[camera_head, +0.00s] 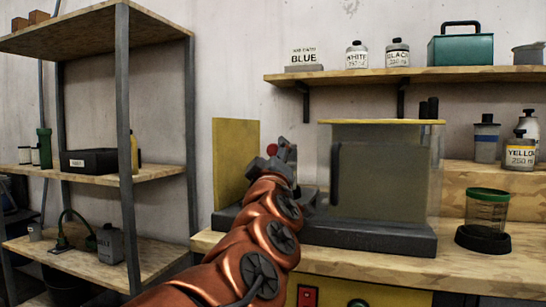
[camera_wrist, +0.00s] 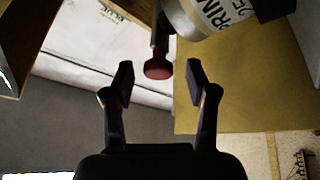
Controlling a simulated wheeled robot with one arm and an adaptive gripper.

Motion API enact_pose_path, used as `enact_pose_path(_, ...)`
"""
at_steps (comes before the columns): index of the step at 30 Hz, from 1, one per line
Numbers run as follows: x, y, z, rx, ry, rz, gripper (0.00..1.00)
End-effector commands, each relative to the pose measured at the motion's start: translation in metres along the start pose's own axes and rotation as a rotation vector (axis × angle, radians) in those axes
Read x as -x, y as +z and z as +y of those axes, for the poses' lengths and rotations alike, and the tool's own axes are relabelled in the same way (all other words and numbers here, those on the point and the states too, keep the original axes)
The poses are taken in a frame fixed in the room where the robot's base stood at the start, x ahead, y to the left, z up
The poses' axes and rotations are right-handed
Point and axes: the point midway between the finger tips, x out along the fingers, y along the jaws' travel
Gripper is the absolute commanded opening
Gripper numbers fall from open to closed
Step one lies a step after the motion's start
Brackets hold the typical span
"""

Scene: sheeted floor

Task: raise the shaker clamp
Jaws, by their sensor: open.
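The shaker has a dark grey base (camera_head: 370,238), a translucent guard with a yellow top edge (camera_head: 385,122) and a yellow panel (camera_head: 232,150) at its left. The clamp shows as a small red knob (camera_head: 272,150) by the panel, and as a red knob on a dark stem (camera_wrist: 157,66) in the wrist view. My gripper (camera_wrist: 160,78) is open and empty, with the knob in line between its fingertips; whether it is fully between them I cannot tell. In the head view my arm hides much around my gripper (camera_head: 277,165). A can labelled "PRIM" (camera_wrist: 205,14) is beside the stem, partly cut off.
A green-rimmed cup (camera_head: 488,210) stands on the bench at the right. A wall shelf (camera_head: 440,75) holds labelled bottles and a teal box (camera_head: 460,50). A shelving rack (camera_head: 123,150) stands close on the left. The guard is directly right of my arm.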

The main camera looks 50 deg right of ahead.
Motion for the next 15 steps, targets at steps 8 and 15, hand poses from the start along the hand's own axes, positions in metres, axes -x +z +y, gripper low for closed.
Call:
enact_pose_path(8,-0.002,-0.003,0.003,0.000,0.000,0.001,0.57)
enact_pose_path(15,-0.010,-0.018,0.021,-0.002,0.003,0.003,0.57)
